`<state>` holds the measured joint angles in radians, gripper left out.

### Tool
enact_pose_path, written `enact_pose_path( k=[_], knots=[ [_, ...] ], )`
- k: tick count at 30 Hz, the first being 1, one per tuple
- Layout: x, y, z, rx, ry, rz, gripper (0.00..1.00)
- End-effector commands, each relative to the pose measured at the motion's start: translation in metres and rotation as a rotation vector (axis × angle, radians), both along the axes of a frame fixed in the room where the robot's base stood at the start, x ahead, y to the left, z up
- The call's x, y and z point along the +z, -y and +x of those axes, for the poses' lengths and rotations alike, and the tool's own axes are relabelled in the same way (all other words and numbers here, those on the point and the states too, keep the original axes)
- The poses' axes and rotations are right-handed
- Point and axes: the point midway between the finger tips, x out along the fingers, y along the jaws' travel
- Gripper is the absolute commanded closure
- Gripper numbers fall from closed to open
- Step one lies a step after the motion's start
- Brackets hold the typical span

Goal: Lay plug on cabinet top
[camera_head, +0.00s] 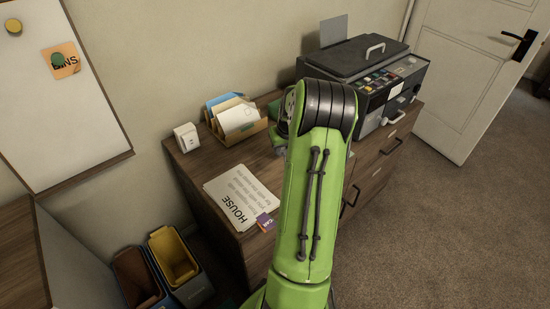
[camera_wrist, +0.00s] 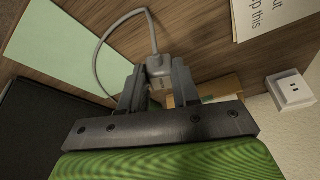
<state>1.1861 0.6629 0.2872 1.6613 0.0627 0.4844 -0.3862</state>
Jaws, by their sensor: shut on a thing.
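The grey plug (camera_wrist: 158,66) is between the two dark fingers of my gripper (camera_wrist: 158,80) in the wrist view. My gripper is shut on it. Its grey cable (camera_wrist: 97,60) loops up and to the left over the wood. The brown cabinet top (camera_head: 195,168) lies below the plug; it also shows in the wrist view (camera_wrist: 200,40). I cannot tell whether the plug touches the wood. In the head view my green arm hides the gripper and the plug.
A white socket box (camera_head: 186,138) stands at the cabinet's left back edge. A letter holder (camera_head: 238,120) with envelopes is beside it. A printed sheet (camera_head: 243,198) lies at the front, with a purple card (camera_head: 265,222). A dark printer (camera_head: 365,70) fills the right end.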

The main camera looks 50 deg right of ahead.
Motion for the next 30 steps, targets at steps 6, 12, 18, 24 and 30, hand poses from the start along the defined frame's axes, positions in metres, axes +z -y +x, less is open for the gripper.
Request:
enact_pose_path(
  k=[6, 12, 18, 24, 30],
  knots=[
    [-0.047, 0.000, -0.001, -0.002, -0.001, 0.003, 0.99],
    [-0.061, 0.000, 0.000, -0.001, 0.000, -0.003, 0.99],
    [-0.062, 0.000, 0.000, -0.001, 0.000, -0.002, 0.99],
    [-0.063, 0.000, 0.000, -0.001, 0.000, -0.001, 0.44],
    [-0.063, 0.000, 0.000, -0.001, 0.000, -0.001, 0.44]
  ],
)
